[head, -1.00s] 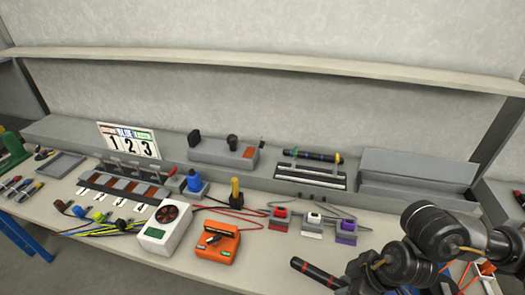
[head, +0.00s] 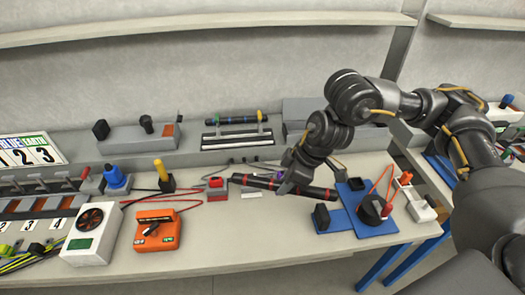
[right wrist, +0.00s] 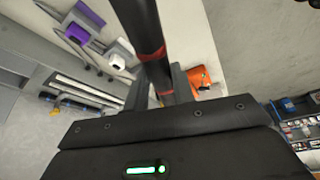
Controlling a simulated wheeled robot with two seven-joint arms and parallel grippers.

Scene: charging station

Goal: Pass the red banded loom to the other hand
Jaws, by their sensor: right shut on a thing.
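The red banded loom (head: 318,190) is a black rod with red bands, held roughly level above the right part of the bench. My right gripper (head: 290,184) is shut on it near its middle, and both ends stick out past the fingers. In the right wrist view the loom (right wrist: 143,30) runs up from between the fingers (right wrist: 158,92), with a red band at the grip. My left gripper is not in view in the head or right wrist view.
A blue board (head: 365,222) with a black knob lies under the loom's right end. An orange box (head: 158,229) and a white fan unit (head: 90,235) stand to the left. Another banded loom (head: 236,118) rests on the back ledge. The bench front (head: 240,245) is clear.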

